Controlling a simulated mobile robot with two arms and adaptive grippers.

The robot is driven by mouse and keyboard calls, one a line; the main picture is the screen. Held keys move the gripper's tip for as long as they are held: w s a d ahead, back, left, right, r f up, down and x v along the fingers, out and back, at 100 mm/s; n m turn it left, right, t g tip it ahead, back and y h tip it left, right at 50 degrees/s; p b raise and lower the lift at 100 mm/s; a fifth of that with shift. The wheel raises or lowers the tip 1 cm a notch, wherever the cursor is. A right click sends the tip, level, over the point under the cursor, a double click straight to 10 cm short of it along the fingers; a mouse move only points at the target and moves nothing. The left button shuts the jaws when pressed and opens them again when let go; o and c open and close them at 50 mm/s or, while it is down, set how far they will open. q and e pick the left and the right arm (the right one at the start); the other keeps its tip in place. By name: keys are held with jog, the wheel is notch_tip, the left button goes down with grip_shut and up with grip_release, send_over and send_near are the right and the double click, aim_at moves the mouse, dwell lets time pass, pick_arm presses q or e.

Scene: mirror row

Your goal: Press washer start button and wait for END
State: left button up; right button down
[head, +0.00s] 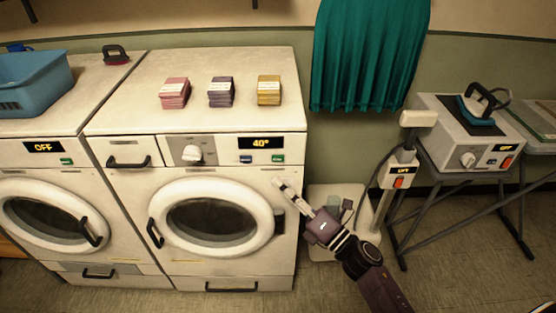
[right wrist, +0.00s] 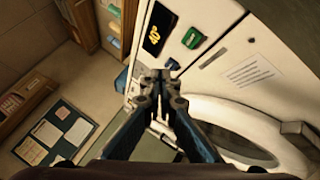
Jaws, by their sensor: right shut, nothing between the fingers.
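The washer (head: 230,262) has a round white door, which is shut, and a dial. Its display (head: 262,143) reads 40°; it also shows turned in the right wrist view (right wrist: 157,32). The green button (head: 278,159) sits below the display's right end, with a blue button (head: 246,159) to its left. The green button also shows in the right wrist view (right wrist: 193,38). My right gripper (head: 278,183) is shut and empty, in front of the washer's upper right, below the green button. I see a gap in the wrist view. My left gripper is not in view.
A second machine (head: 40,180) at left reads OFF and bears a blue basket (head: 35,84). Several stacks, pink (head: 174,94), purple and yellow, lie on the washer. A white stand (head: 399,165) and a grey unit with an iron (head: 470,140) are at right.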

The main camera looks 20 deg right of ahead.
aim_at(278, 159)
jog(key=shift+w+d+b, duration=0.2)
jog(key=shift+w+d, duration=0.05)
jog(key=shift+w, duration=0.6)
jog(key=shift+w+d+b, duration=0.25)
jog(key=shift+w, duration=0.65)
jog(key=shift+w+d+b, duration=0.2)
jog(key=shift+w+d, duration=0.05)
jog(key=shift+w, duration=0.6)
jog(key=shift+w+d, duration=0.1)
jog(key=shift+w, duration=0.3)
jog(key=shift+w+d+b, duration=0.1)
jog(key=shift+w+b, duration=0.25)
jog(key=shift+b, duration=0.1)
jog(key=shift+s, duration=0.1)
jog(key=shift+s+a, duration=0.2)
jog(key=shift+s, duration=0.5)
